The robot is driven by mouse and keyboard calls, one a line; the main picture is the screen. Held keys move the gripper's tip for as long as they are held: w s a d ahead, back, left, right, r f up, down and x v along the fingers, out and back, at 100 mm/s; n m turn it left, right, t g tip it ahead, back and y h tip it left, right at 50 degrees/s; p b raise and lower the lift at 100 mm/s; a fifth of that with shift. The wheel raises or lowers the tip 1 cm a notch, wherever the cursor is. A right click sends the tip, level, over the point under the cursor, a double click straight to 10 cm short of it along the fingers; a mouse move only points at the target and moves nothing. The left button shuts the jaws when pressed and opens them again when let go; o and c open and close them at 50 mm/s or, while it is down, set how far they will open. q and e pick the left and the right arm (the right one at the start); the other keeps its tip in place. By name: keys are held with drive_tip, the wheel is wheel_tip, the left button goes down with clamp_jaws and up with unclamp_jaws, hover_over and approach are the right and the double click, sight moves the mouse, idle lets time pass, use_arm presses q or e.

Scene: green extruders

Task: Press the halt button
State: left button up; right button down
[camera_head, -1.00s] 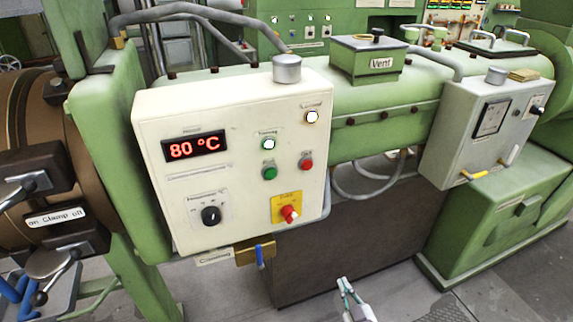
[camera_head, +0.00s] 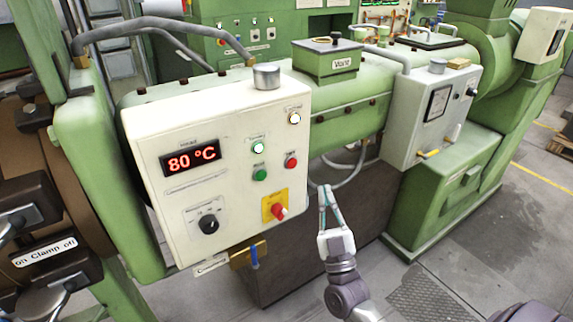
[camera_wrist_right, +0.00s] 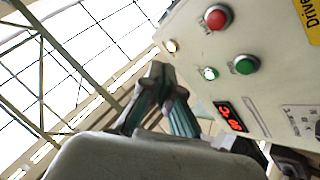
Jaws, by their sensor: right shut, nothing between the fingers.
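The cream control panel (camera_head: 225,115) carries a small red push button (camera_head: 290,162) on its right side, most likely the halt button; its label is too small to read. In the right wrist view the red button (camera_wrist_right: 217,18) is near the top. A green button (camera_head: 260,174) sits to its lower left. My right gripper (camera_head: 325,188) is shut and empty, to the right of the panel and a little lower than the red button, apart from it. In the wrist view its fingers (camera_wrist_right: 160,78) meet and touch no button. My left gripper is not in view.
A red rotary switch (camera_head: 279,211) on a yellow plate sits below the buttons. A black knob (camera_head: 209,226) and an 80 °C display (camera_head: 190,159) are farther left. A grey box (camera_head: 430,115) with a gauge stands right. Floor is open at lower right.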

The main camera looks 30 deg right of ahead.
sight(292, 164)
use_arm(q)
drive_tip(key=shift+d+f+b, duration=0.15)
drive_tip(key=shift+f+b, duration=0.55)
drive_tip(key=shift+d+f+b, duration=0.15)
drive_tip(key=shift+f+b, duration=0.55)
use_arm(e)
drive_tip(key=w, duration=0.9)
drive_tip(key=shift+a, duration=0.3)
drive_tip(key=shift+w+f, duration=0.1)
drive_tip(key=shift+w, duration=0.3)
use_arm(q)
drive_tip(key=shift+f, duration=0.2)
use_arm(e)
drive_tip(key=shift+w, duration=0.35)
idle(0.4)
drive_tip(key=shift+s, duration=0.1)
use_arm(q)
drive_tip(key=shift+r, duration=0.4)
use_arm(e)
drive_tip(key=shift+s, duration=0.75)
